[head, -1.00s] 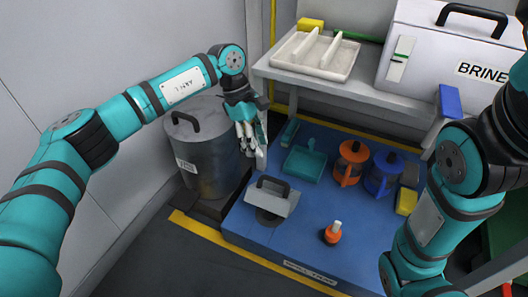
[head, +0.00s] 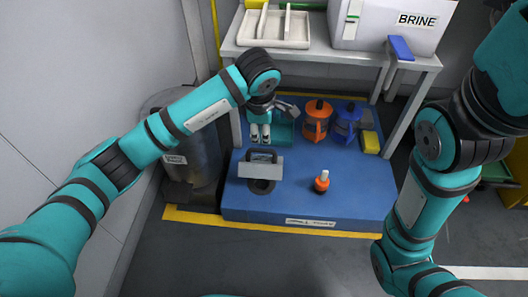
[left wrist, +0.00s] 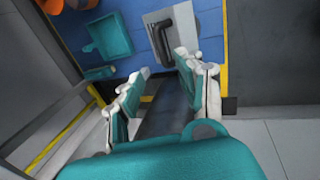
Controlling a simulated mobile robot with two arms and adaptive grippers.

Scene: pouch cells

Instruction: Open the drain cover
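The drain cover (head: 260,170) is a grey plate with a black handle on the blue platform. It appears tilted, with a dark round opening (head: 262,188) showing at its front edge. My left gripper (head: 260,133) is just behind the handle in the head view, open and empty. In the left wrist view the open fingers (left wrist: 163,70) are apart, with the cover (left wrist: 205,30) and its handle beyond them. I cannot tell whether a finger touches the handle. My right arm shows at the right of the head view, but its gripper is out of view.
A teal dustpan (head: 286,134), orange jug (head: 316,122), blue jug (head: 346,124) and yellow block (head: 370,142) stand behind. An orange bottle (head: 321,184) is right of the cover. A grey drum (head: 195,160) stands left. The platform's front right is clear.

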